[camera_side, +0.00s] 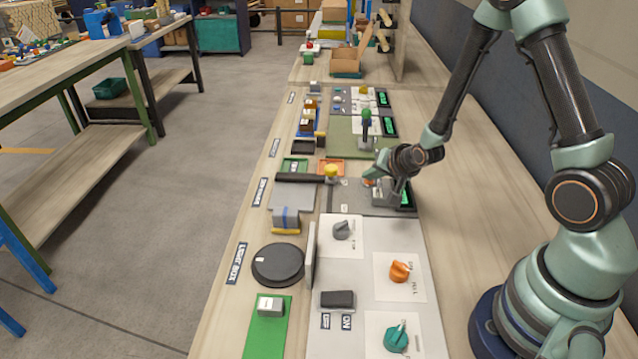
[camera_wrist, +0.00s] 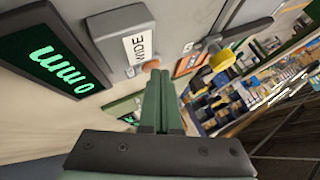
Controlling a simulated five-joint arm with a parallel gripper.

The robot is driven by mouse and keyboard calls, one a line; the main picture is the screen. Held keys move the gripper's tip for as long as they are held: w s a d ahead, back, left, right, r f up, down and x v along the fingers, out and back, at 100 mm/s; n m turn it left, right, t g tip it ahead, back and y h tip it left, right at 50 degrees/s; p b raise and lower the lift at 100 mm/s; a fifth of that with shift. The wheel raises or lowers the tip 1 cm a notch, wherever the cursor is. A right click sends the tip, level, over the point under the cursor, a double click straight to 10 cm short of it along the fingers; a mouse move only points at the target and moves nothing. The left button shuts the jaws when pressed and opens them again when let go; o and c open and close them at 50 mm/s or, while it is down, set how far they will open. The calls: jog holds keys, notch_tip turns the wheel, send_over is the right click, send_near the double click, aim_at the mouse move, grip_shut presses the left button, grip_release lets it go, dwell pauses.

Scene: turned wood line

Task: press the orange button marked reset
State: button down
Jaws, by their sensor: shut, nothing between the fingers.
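My gripper (camera_side: 371,174) is shut and empty, its fingers pointing left and down over the grey panel in the side view. In the wrist view its two green fingers (camera_wrist: 162,84) lie together. A small orange button (camera_side: 368,183) shows just below the fingertips in the side view. In the wrist view an orange piece (camera_wrist: 151,65) shows just beyond the fingertips, by a grey block with a label that seems to read MODE (camera_wrist: 138,47). I cannot read a reset mark, and I cannot tell whether the fingers touch the orange piece.
A green-lit display (camera_wrist: 57,63) reading 0 mm is at the left of the wrist view. Grey (camera_side: 342,229), orange (camera_side: 399,271) and teal (camera_side: 396,337) knobs are nearer the camera.

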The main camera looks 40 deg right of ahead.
jog(key=shift+r, duration=0.8)
jog(key=shift+r, duration=2.45)
jog(key=s+a+r+n+g+y, duration=0.1)
jog(key=s+a+r+n, duration=0.4)
jog(key=s+r, duration=0.2)
jog(key=s+a+r+n+g+y, duration=0.1)
jog(key=s+a+r+n+g, duration=0.1)
jog(key=s+a+r+n, duration=0.3)
jog(key=s+r+n, duration=0.1)
jog(key=s+r, duration=0.2)
jog(key=r, duration=0.1)
jog(key=shift+a+r, duration=0.2)
jog(key=shift+a, duration=0.05)
